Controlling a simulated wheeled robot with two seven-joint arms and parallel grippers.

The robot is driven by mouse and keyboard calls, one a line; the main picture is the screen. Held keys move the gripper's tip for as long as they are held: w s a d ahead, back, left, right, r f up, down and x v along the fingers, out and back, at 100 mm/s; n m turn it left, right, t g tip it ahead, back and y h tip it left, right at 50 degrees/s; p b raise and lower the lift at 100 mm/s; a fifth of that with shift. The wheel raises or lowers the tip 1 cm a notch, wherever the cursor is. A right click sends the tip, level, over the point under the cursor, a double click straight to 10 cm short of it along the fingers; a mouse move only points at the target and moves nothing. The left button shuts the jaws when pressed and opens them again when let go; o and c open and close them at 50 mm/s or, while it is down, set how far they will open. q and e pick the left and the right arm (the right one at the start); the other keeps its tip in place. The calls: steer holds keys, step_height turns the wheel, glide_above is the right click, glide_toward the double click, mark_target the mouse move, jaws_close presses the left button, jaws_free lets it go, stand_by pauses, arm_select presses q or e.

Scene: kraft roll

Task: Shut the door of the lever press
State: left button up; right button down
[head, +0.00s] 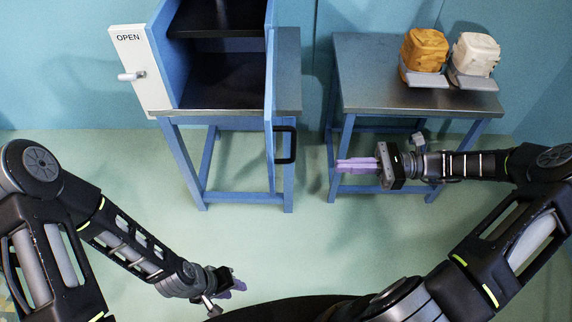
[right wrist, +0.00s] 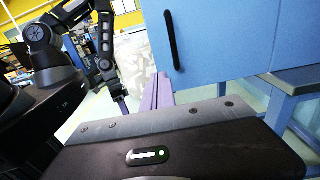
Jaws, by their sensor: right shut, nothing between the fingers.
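The lever press (head: 222,60) is a blue cabinet with a dark interior, on a metal-topped blue stand. Its door (head: 270,100) stands open, swung out toward me and seen nearly edge-on. A black bar handle (head: 285,145) is on the door's right face. In the right wrist view the blue door (right wrist: 225,35) fills the upper right, with its handle (right wrist: 170,40) upright. My right gripper (head: 357,165) is shut and empty, to the right of the handle and apart from it. My left gripper (head: 236,287) is low at the front; its finger gap is unclear.
A white panel marked OPEN (head: 140,70) with a lever (head: 131,76) is on the press's left side. A second table (head: 375,90) at the right bears an orange block (head: 424,48) and a white block (head: 475,53) on grey holders. Floor between the stands is clear.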

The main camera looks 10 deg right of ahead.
steer(key=p+x, duration=0.1)
steer(key=x, duration=1.3)
steer(key=shift+f, duration=0.1)
